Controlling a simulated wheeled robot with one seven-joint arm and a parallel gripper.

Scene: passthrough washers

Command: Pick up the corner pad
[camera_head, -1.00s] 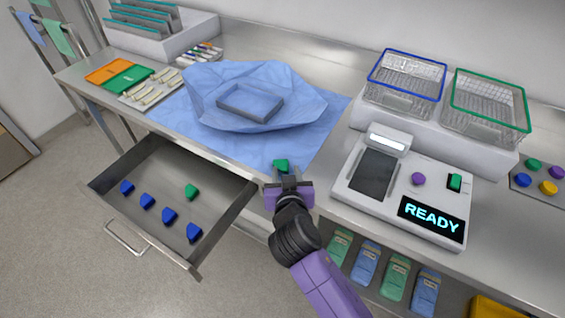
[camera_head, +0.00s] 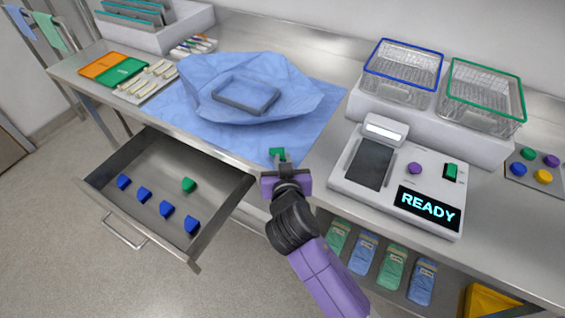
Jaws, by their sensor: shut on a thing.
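A small green corner pad (camera_head: 276,153) is at the tips of my gripper (camera_head: 279,158), above the front edge of the blue wrap. My gripper is shut on it, and its fingers hide part of the pad. Another green corner pad (camera_head: 188,185) lies in the open drawer (camera_head: 236,190), with several blue corner pads (camera_head: 166,208) around it. My gripper is to the right of the drawer.
A grey frame (camera_head: 247,95) sits on the crumpled blue wrap (camera_head: 318,100). A white device (camera_head: 345,178) reading READY stands to the right of my gripper. Wire baskets (camera_head: 403,72) stand behind it. Packets (camera_head: 392,268) lie on the shelf below.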

